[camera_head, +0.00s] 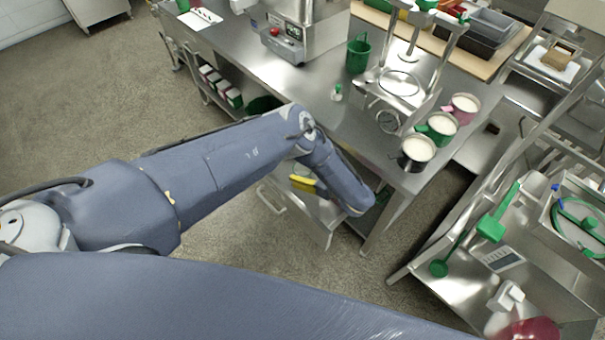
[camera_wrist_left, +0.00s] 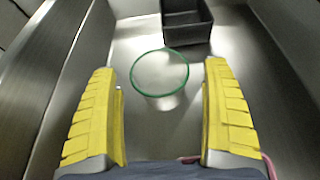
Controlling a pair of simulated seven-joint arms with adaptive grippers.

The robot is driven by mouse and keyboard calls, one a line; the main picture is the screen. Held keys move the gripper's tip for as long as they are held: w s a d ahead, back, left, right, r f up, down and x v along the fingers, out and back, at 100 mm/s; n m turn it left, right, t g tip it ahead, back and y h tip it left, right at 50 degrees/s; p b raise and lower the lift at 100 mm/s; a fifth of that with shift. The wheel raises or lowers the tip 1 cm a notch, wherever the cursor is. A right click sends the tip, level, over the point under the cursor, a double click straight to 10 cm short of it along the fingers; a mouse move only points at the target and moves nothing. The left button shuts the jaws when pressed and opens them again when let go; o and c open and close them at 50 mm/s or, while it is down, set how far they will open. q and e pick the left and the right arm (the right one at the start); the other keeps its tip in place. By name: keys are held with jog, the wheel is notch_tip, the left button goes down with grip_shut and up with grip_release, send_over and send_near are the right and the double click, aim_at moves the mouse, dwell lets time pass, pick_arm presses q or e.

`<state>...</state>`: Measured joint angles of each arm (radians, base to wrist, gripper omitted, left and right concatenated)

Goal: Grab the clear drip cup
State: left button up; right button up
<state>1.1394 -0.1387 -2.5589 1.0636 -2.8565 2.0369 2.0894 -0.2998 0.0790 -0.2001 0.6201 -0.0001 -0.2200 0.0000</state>
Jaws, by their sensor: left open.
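The clear drip cup (camera_wrist_left: 160,98), see-through with a green rim, sits on the metal floor of a drawer or bin in the left wrist view. My left gripper (camera_wrist_left: 162,68) has two yellow fingers spread wide, one to each side of the cup in the picture. The cup appears beyond the fingers and apart from both. In the head view my left gripper (camera_head: 304,184) reaches down over the open metal drawer (camera_head: 322,234) below the bench; the cup is hidden there. My right gripper is not in view.
A dark grey bin (camera_wrist_left: 186,24) stands just beyond the cup, and a metal wall (camera_wrist_left: 62,85) runs along the left. In the head view the steel bench (camera_head: 345,125) carries three cups of white contents, a green jug (camera_head: 358,55) and machinery.

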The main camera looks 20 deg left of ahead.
pick_arm(q)
jog(key=shift+w+a+f, duration=0.25)
jog(key=shift+a, duration=0.2)
jog(key=c, duration=1.2)
